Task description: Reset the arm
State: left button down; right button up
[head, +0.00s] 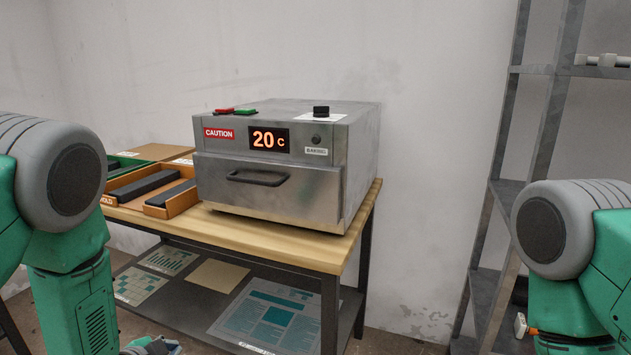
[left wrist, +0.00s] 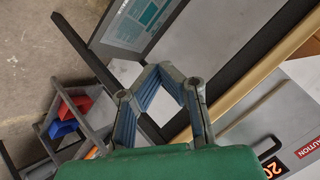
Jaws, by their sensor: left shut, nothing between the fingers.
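My left gripper (head: 152,346) shows only in part at the bottom edge of the head view, low in front of the table. In the left wrist view the left gripper (left wrist: 160,70) has its blue-padded fingers bent together at the tips, shut and empty. It is apart from the plate processor (head: 360,160), a grey metal box on the table. The processor's front drawer (head: 265,187) is closed and its display (head: 269,140) reads 20 C. My right arm shows at the right edge of the head view, but its gripper is out of view.
The wooden-topped table (head: 270,240) has trays with dark blocks (head: 170,193) on its left. Papers (head: 265,315) lie on its lower shelf. A metal rack (head: 505,190) stands at right. The left wrist view shows red and blue bins (left wrist: 65,115).

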pick_arm(q)
jog(key=s+f+n+g, duration=0.3)
jog(key=s, duration=0.8)
jog(key=s+d+f+n+g, duration=0.1)
jog(key=s+f+n+g, duration=0.2)
jog(key=s, duration=0.9)
jog(key=s+d+f+n+g+y, duration=0.1)
jog(key=s+f+n+g, duration=0.3)
jog(key=s, duration=0.7)
jog(key=shift+s, duration=0.15)
jog(key=shift+f, duration=0.1)
